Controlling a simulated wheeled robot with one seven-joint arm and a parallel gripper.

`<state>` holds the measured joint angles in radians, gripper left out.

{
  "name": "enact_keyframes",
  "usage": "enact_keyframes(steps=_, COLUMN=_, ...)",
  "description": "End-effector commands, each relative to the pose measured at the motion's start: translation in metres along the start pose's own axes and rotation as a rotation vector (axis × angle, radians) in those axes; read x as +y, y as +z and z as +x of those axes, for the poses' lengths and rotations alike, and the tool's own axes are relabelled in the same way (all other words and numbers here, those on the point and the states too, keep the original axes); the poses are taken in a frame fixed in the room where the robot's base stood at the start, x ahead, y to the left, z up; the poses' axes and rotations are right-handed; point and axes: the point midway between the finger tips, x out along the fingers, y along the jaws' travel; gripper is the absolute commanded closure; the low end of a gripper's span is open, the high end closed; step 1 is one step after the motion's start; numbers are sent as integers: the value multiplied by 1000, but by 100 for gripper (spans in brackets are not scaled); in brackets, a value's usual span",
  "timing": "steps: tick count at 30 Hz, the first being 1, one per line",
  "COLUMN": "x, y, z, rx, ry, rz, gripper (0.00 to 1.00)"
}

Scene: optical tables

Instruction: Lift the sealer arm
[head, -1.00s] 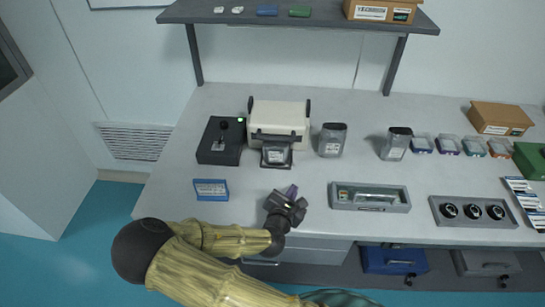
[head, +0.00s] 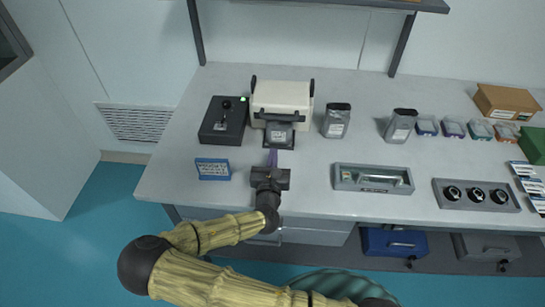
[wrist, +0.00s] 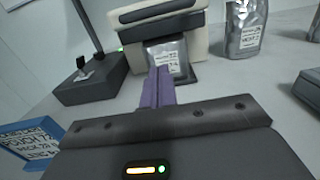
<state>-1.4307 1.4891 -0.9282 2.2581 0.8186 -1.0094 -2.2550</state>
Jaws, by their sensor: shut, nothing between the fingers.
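The sealer (head: 283,100) is a cream box with a dark front bar, which is its arm (head: 279,116), and upright dark posts at its sides. A silver pouch (head: 279,135) with a white label lies at its front, under the bar. My gripper (head: 272,158) is in front of the sealer, shut and empty, its purple fingers pointing at the pouch. In the wrist view the purple fingers (wrist: 157,88) are together just before the pouch (wrist: 168,58), and the dark bar (wrist: 155,12) shows above. I cannot tell whether the fingertips touch the pouch.
A black control box (head: 223,120) with a knob stands left of the sealer. A blue sign (head: 213,169) is at front left. Silver pouches (head: 337,121) stand to the right, and a grey tray (head: 372,179) lies at front right.

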Motion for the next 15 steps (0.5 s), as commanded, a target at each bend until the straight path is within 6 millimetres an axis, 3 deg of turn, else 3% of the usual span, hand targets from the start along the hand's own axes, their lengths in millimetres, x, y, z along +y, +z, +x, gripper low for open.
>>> enact_keyframes(steps=11, x=-2, y=2, z=68, rx=0, ry=-2, rz=1, gripper=100)
enact_keyframes(steps=15, x=-1, y=28, z=71, rx=0, ry=-2, rz=2, gripper=100)
